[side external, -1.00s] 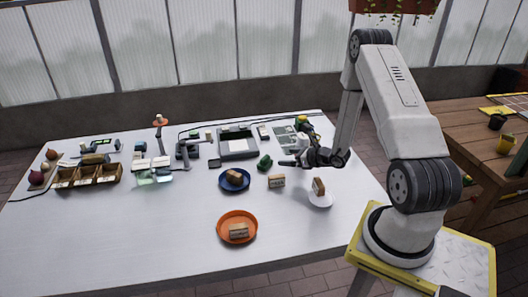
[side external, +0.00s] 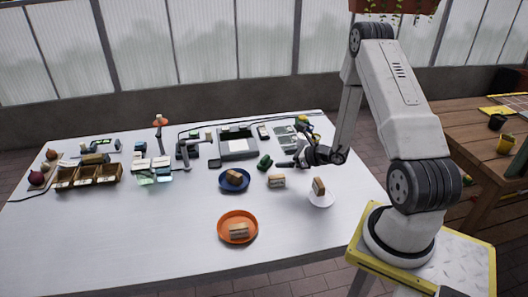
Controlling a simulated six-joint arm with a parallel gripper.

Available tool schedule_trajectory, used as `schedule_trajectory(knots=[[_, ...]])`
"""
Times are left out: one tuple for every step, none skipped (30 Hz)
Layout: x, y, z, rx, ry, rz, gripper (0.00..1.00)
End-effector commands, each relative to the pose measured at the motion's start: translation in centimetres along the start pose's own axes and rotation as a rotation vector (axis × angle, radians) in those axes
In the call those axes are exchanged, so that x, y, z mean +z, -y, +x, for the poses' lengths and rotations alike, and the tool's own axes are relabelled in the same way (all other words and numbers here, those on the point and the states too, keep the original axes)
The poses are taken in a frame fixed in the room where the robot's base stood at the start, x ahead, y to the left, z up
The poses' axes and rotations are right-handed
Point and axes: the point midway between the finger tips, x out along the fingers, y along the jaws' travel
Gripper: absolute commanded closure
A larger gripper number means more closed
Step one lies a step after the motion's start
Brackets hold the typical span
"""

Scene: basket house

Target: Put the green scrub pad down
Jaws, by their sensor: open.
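A small dark green object (side external: 265,162), which looks like the green scrub pad, rests on the white table (side external: 150,230) near the middle. My gripper (side external: 285,164) is open just to its right, low over the table, with its fingers pointing left toward the green object. I see a narrow space between the fingertips and the green object, though they are small in this view and contact cannot be fully ruled out.
A blue plate (side external: 222,186), an orange plate (side external: 222,238) and a white plate (side external: 322,204) each hold a tan block. Another block (side external: 276,181) stands on the table. A grey tray (side external: 238,151) and wooden bins (side external: 88,183) are behind. The left front table is clear.

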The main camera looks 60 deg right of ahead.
Motion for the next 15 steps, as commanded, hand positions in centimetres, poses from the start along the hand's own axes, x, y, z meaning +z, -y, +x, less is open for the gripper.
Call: schedule_trajectory(knots=[[0.7, -1.1, 0.2, 0.046, -0.009, -0.035, 0.00], [1.1, -1.9, 0.4, 0.078, -0.017, -0.059, 0.00], [1.5, -3.0, 0.5, 0.126, -0.027, -0.094, 0.00], [1.9, -3.9, 0.6, 0.164, -0.036, -0.125, 0.00], [2.3, -4.9, 0.6, 0.204, -0.046, -0.157, 0.00], [2.8, -6.2, 0.6, 0.259, -0.060, -0.203, 0.00], [3.1, -7.2, 0.5, 0.301, -0.070, -0.241, 0.00], [3.5, -8.2, 0.5, 0.345, -0.081, -0.280, 0.00], [3.8, -9.6, 0.3, 0.401, -0.096, -0.333, 0.00], [4.1, -10.5, 0.1, 0.444, -0.107, -0.375, 0.00], [4.3, -11.5, -0.1, 0.485, -0.117, -0.417, 0.00], [4.5, -12.7, -0.5, 0.539, -0.132, -0.474, 0.00], [4.7, -13.6, -0.8, 0.579, -0.141, -0.518, 0.00], [4.8, -14.3, -1.1, 0.616, -0.152, -0.562, 0.00], [5.0, -15.4, -1.5, 0.668, -0.164, -0.623, 0.00]])
